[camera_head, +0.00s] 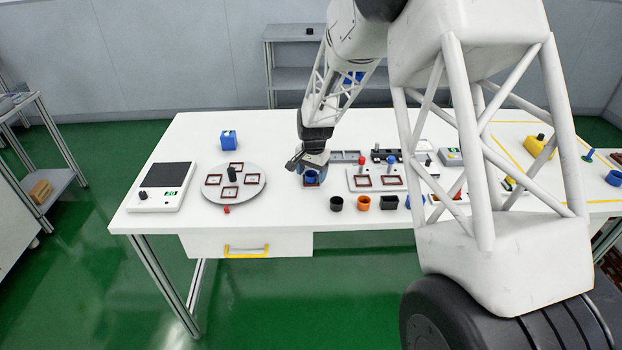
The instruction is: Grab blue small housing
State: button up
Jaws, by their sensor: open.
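A small round blue housing (311,177) sits at the middle of the white table, at a reddish-brown square frame. My gripper (308,168) is directly above and around it in the picture, pointing down. The gripper is open; its fingers partly hide the housing, and I cannot tell whether they touch it. Another blue piece (411,201) is at the right end of the front row of cups, partly hidden by my arm.
Black (336,204) and orange (363,203) cups stand near the front edge. A round grey plate (250,197) with square frames lies left, beside a scale-like device (161,187). A blue box (228,140) stands behind. A fixture plate (361,184) is right of the gripper.

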jog(key=shift+c, duration=0.3)
jog(key=c, duration=1)
jog(key=shift+r, duration=0.1)
jog(key=shift+r, duration=0.8)
notch_tip(320, 180, up, 2)
jog(key=shift+r, duration=0.1)
jog(key=s+d, duration=0.1)
jog(key=s, duration=0.4)
jog(key=s+d, duration=0.1)
jog(key=s, duration=0.4)
jog(key=s+d+r, duration=0.1)
jog(key=s, duration=0.4)
jog(key=shift+s, duration=0.4)
